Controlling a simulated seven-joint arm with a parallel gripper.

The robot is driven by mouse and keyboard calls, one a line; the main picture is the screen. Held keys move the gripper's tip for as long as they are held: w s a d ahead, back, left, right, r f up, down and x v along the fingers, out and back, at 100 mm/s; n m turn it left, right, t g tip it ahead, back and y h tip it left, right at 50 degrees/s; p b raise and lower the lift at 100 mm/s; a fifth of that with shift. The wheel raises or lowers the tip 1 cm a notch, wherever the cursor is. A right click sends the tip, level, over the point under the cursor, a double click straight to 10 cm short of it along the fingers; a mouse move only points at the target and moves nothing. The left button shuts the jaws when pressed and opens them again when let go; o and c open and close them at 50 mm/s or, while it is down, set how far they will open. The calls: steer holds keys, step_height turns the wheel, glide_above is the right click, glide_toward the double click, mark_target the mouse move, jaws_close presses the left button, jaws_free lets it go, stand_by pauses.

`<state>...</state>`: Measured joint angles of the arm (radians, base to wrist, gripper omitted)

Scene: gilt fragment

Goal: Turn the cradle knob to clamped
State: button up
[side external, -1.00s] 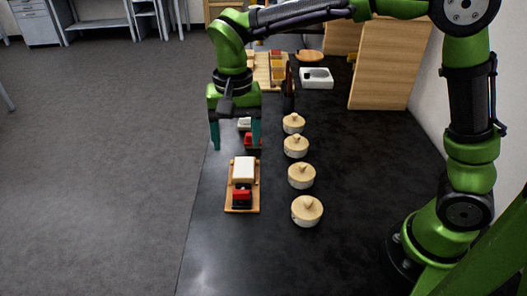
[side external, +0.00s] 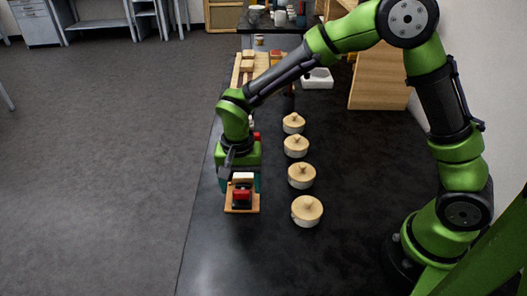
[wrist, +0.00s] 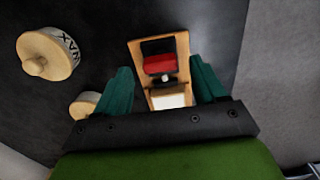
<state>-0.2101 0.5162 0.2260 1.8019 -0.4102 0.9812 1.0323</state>
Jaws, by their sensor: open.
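A wooden board (side external: 242,209) lies near the left edge of the black table and carries a black block with a red piece (side external: 241,194) on it, perhaps the cradle knob. In the wrist view the red piece (wrist: 159,64) lies across the black block, with a small white dot beside it. A white block (wrist: 168,101) sits on the nearer part of the board. My gripper (wrist: 161,68) is open, its teal fingers on either side of the board, with nothing held. I cannot tell whether they touch it. Any knob marking is too small to read.
Several round pots with wooden lids stand in a row to the right, the nearest pot (side external: 307,211) closest to the board. One pot (wrist: 48,54) shows lettering like "WAX". Another red thing (side external: 257,136) is partly hidden behind my gripper. The table front (side external: 235,260) is clear.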

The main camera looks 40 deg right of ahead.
steer(key=shift+f, duration=1)
steer(key=c, duration=1.1)
steer(key=shift+o, duration=0.2)
